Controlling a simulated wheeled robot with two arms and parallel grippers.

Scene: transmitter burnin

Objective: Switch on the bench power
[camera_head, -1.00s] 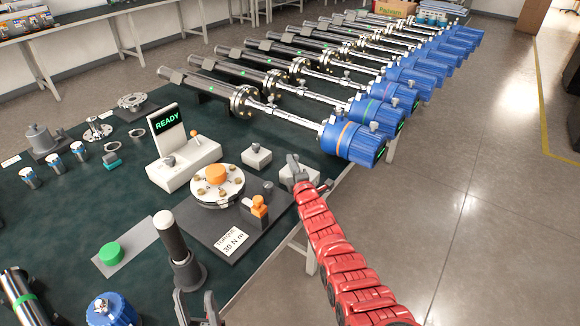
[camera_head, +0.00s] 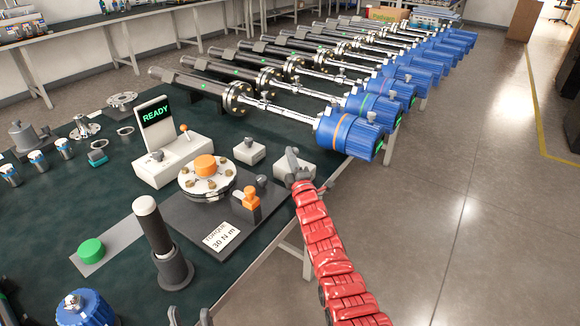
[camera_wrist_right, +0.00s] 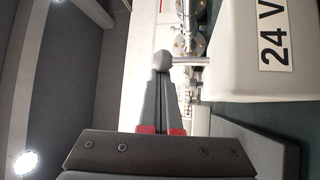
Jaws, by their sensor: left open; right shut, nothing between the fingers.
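A white box marked "24 V" (camera_wrist_right: 262,45) fills the right of the right wrist view. A metal lever (camera_wrist_right: 190,61) with a round grey ball end (camera_wrist_right: 163,61) sticks out of its side. My right gripper (camera_wrist_right: 163,78) is shut and empty, its fingertips right at the ball; whether they touch it I cannot tell. In the head view my right gripper (camera_head: 293,158) is at a small white box (camera_head: 308,163) by the bench's right edge, partly hiding it; the lever is hidden there. My left gripper (camera_head: 189,318) is open at the bottom edge, mostly cut off.
Another small white box (camera_head: 249,151) with a grey knob stands to the left. The torque plate (camera_head: 190,225) with an orange-topped flange (camera_head: 205,166) is nearer. A READY display (camera_head: 156,112) and a row of blue-headed transmitters (camera_head: 348,136) stand behind. Open floor lies right.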

